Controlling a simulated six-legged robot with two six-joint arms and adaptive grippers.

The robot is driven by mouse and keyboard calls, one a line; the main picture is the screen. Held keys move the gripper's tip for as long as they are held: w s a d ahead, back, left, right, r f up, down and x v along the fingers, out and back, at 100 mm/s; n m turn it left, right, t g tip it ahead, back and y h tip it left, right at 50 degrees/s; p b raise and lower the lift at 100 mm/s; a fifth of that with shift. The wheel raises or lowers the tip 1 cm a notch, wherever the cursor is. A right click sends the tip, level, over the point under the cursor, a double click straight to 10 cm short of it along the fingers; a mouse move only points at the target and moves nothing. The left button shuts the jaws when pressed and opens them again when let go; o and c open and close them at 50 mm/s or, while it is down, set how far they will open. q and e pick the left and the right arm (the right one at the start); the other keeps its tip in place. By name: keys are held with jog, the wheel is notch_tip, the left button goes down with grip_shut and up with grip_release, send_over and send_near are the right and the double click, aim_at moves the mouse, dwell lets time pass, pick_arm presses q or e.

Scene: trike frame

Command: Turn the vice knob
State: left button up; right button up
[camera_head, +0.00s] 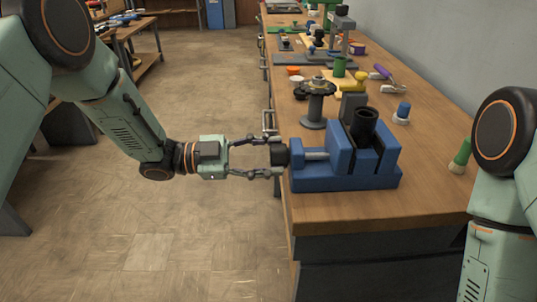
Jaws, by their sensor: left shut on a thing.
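The blue vice (345,180) stands on the near end of the wooden workbench. Its black knob (279,155) sticks out to the left past the bench edge, on the end of a light metal screw (316,155). My left gripper (277,158) comes in from the left, level with the knob, and its two fingers are shut on it from above and below. A black cylinder (363,124) stands upright in the vice jaws. My right arm shows at the right edge, but its gripper is out of view.
On the workbench (430,195), a dark spool-like stand (315,105) is behind the vice. A blue-topped white piece (402,112) and a green-handled brush (461,155) are to its right. Several tools lie farther back. The floor (200,235) left of the bench is clear.

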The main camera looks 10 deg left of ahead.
pick_arm(q)
jog(key=o, duration=1.1)
jog(key=shift+o, duration=0.2)
jog(key=shift+a, duration=0.1)
jog(key=s+a, duration=0.2)
jog(key=a, duration=0.9)
jog(key=shift+s+a, duration=0.15)
jog(key=shift+a, duration=0.15)
